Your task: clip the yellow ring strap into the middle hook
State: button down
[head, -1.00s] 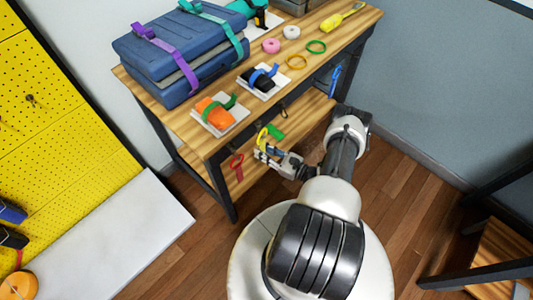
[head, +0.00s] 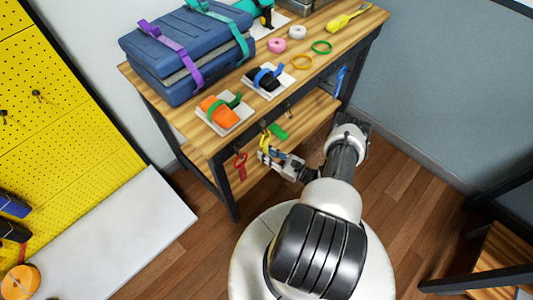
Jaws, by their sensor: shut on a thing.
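The yellow ring strap (head: 265,140) is in the head view, just below the front edge of the wooden table. My gripper (head: 266,155) is shut on its lower part, and the strap stands up from the fingers toward the table edge. Small dark hooks hang along this edge. One hook (head: 288,107) shows to the right of the strap and looks empty. Another dark hook shape (head: 263,124) shows right at the strap's top. I cannot tell whether the strap touches it or passes through it.
A red strap (head: 240,165) hangs to the left and a blue strap (head: 342,78) to the right. A green piece (head: 278,132) lies on the lower shelf behind my gripper. The table top (head: 310,85) holds blue cases (head: 185,60), rings and small strapped bundles.

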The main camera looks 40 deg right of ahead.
jog(key=c, duration=1.4)
grip_release()
jog(key=shift+o, duration=0.2)
jog(key=v, duration=1.2)
